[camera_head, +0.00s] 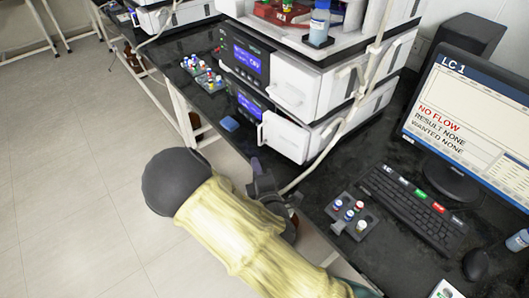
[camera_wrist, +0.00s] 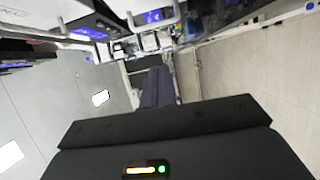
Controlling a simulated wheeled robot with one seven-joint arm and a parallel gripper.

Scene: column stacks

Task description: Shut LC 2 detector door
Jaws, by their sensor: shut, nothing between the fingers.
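No label reading LC 2 is legible in either view. In the head view, the near stack has an upper module (camera_head: 331,82) and a lower module with a white front door (camera_head: 285,137). This door has a handle at its left edge and appears to stand a little out from the module; I cannot tell how far. My gripper (camera_head: 256,166) is below and left of that door, over the bench's front edge, apart from it. In the wrist view my gripper (camera_wrist: 157,72) is shut and empty, with blue displays (camera_wrist: 92,31) above it.
A monitor (camera_head: 470,120) labelled LC 1 and a keyboard (camera_head: 415,205) stand at the right. A vial rack (camera_head: 350,216) sits on the bench (camera_head: 330,180) near my arm. Another vial rack (camera_head: 203,73) and a blue item (camera_head: 230,124) lie left of the stack. Another instrument (camera_head: 175,14) stands farther left.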

